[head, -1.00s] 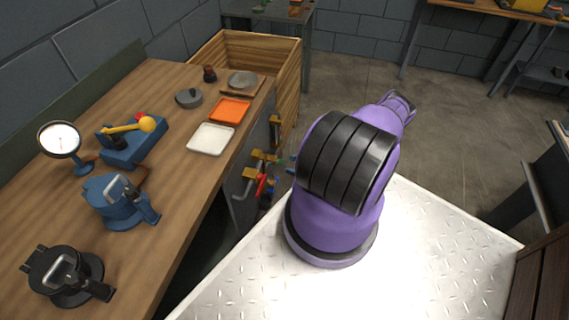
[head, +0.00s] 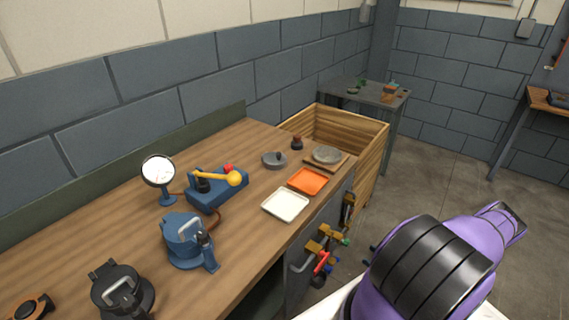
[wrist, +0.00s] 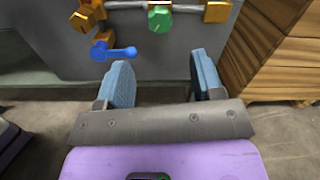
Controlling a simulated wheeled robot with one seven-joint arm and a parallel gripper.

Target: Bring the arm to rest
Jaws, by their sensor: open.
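My purple and black arm (head: 425,265) shows at the lower right of the head view, beside the workbench. My gripper is hidden in the head view. In the wrist view my gripper (wrist: 163,82) is open, with two blue-grey fingers spread apart and nothing between them. It points toward the bench's grey side panel (wrist: 150,55), where a green knob (wrist: 160,19) and a blue lever (wrist: 113,52) show beyond the fingers. I cannot tell how close the fingers are to the panel.
The bench (head: 105,238) holds a dial gauge (head: 158,171), an orange tray (head: 308,181), a white tray (head: 285,205) and blue and black devices. Valves and pipes (head: 322,250) stick out of its side. A wooden crate (head: 372,150) stands at its far end. Floor at right is open.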

